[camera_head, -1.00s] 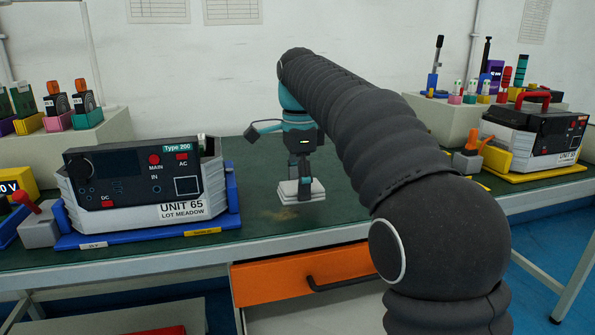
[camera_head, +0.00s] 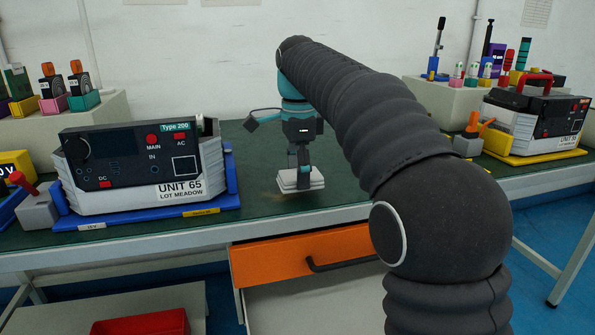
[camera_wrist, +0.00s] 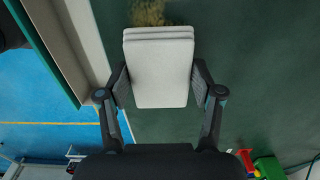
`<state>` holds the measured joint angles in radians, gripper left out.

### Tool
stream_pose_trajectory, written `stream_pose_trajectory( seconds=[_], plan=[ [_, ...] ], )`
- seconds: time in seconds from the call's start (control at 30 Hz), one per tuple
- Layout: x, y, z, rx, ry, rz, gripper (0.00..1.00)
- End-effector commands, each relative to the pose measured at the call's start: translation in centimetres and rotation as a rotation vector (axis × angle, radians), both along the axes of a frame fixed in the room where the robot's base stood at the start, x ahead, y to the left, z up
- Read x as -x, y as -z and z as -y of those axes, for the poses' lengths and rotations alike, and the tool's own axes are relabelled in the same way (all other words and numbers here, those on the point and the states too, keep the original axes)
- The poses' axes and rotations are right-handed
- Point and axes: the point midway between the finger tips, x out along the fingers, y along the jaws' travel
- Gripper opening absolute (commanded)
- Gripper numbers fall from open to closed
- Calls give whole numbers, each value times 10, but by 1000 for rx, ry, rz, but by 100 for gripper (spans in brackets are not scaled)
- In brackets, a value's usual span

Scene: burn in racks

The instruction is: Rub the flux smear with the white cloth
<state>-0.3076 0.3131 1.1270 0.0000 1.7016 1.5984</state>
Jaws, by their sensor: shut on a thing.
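The white cloth (camera_head: 300,180) is a folded, layered pad held between the fingers of my gripper (camera_head: 303,170), low over the green bench top. It also shows in the wrist view (camera_wrist: 160,75), with a finger on each side. The flux smear (camera_wrist: 148,12) is a yellow-brown patch on the bench, at the cloth's far edge in the wrist view and partly cut off by the frame. In the head view only a faint part shows, left of the cloth. I cannot tell whether the cloth touches the bench.
The UNIT 65 tester (camera_head: 135,165) stands left on a blue tray. Another tester (camera_head: 535,118) stands right on a yellow base. An orange drawer (camera_head: 300,257) is open below the bench's front edge. The bench around the cloth is clear.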

Motion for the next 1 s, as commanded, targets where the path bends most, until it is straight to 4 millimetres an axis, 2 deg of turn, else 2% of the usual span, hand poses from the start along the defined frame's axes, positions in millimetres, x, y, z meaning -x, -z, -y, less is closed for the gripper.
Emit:
stream_pose_trajectory(
  seconds=[1.0],
  plan=[
    [0,17,0,0,0,0,38]
  ],
)
